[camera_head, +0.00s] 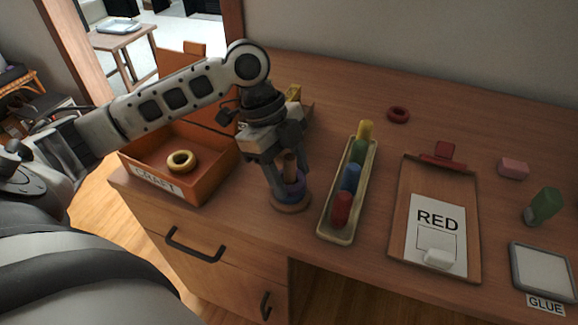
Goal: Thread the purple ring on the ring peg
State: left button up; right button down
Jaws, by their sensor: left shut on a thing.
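My left gripper (282,186) points down over the ring peg (290,163), a wooden post on a round base (291,207) on the desk. It is shut on the purple ring (295,187), which shows between and beside the fingers. The peg's top shows above the ring, and the ring appears to be around the post, low down near the base. The fingers hide part of the ring, so I cannot tell whether it touches the base. My right gripper is not in view.
An orange craft box (207,190) holding a yellow ring (182,161) stands left. A tray (327,232) of coloured cylinders stands close right of the peg.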

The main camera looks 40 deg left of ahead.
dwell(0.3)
pick_arm(q)
jog(key=o, duration=1)
jog(key=p+v, duration=0.3)
jog(key=v, duration=1.3)
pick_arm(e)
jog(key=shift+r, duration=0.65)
pick_arm(q)
jog(key=shift+d, duration=0.1)
